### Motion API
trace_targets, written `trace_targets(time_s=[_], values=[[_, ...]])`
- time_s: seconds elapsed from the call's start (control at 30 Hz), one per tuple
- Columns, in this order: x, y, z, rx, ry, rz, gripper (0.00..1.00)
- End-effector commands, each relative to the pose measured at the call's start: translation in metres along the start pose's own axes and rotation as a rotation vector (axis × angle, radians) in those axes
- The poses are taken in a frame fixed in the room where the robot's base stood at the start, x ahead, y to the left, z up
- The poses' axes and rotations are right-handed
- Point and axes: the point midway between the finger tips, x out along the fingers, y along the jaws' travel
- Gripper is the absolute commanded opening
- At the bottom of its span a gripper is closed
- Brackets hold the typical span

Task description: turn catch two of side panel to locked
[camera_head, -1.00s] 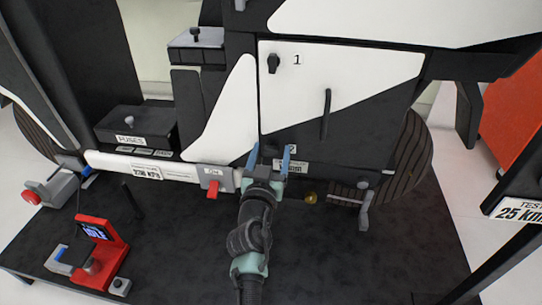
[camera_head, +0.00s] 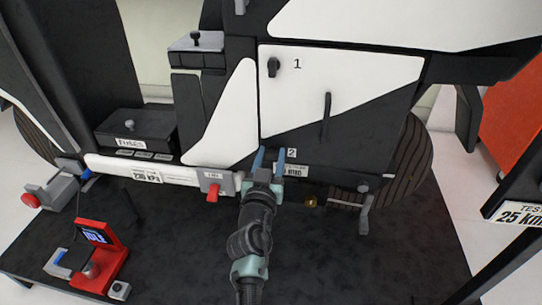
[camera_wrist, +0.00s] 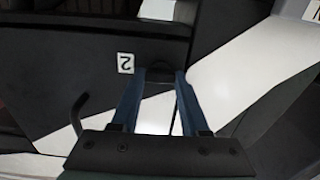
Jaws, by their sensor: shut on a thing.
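The side panel (camera_head: 340,75) is a white and black cover with a black handle (camera_head: 326,115). Catch one (camera_head: 272,67) is a small black knob beside the printed 1. Catch two (camera_wrist: 158,73) is a dark knob beside the 2 label (camera_wrist: 125,62), which also shows in the head view (camera_head: 291,153). My gripper (camera_head: 270,158) reaches up to the panel's lower left corner. In the wrist view its blue fingers (camera_wrist: 157,80) are shut on catch two, one on each side. The fingers mostly hide the catch, and I cannot tell which way it is turned.
A red stand with a screen (camera_head: 97,245) is at lower left. The black mat (camera_head: 390,265) at lower right is clear.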

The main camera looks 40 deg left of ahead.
Motion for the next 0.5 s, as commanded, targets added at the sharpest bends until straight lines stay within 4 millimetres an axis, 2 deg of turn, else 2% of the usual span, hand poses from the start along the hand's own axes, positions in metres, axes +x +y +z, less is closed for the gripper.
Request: trace_targets(time_s=[0.27,0.5], values=[[0.0,-0.0007,-0.0002,-0.125,0.0,0.0,0.0],[0.0001,-0.0014,-0.0003,-0.333,0.0,0.0,0.0]])
